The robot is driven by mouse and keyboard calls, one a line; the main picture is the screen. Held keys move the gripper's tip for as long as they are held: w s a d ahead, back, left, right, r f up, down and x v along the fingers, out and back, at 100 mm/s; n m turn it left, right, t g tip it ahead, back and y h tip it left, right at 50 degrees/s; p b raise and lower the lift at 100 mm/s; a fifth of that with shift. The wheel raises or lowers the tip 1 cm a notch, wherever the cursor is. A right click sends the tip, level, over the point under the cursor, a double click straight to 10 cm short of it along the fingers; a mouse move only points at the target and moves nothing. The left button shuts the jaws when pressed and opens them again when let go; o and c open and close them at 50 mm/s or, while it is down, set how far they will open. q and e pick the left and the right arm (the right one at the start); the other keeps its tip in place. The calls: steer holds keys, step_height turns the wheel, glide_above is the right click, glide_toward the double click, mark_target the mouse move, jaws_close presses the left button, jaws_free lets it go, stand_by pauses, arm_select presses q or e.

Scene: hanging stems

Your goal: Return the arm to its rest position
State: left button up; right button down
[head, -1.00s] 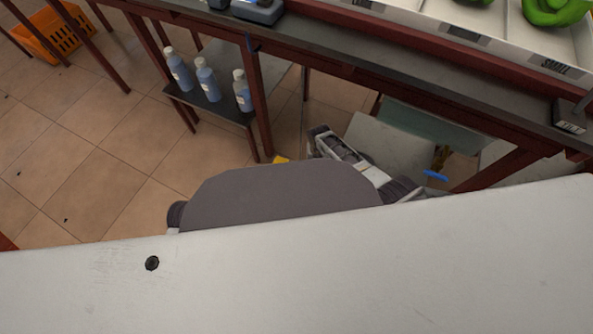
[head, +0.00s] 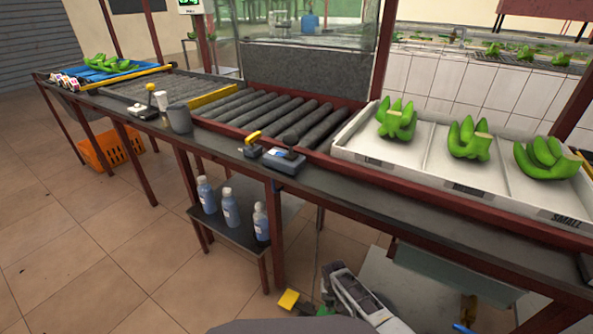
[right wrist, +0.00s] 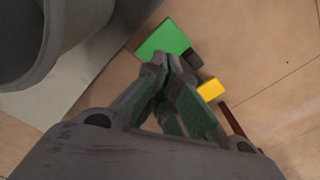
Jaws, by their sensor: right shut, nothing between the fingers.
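My right arm (head: 352,300) shows at the bottom of the head view, low in front of the table. Its gripper (head: 309,308) is small and partly cut off there. In the right wrist view the right gripper (right wrist: 172,65) has its fingertips together with nothing between them. A green block (right wrist: 163,40) and a yellow block (right wrist: 211,90) show beyond the fingertips; whether they touch is unclear. My left gripper is not in view.
A white tray (head: 352,150) with green banana bunches (head: 470,140) stands on the long table (head: 330,193). Rollers (head: 275,112), a scale-like device (head: 284,161) and a grey cup (head: 179,119) are further left. Blue bottles (head: 231,207) stand on a low shelf.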

steer(key=shift+s+a, duration=0.1)
steer(key=shift+s, duration=0.05)
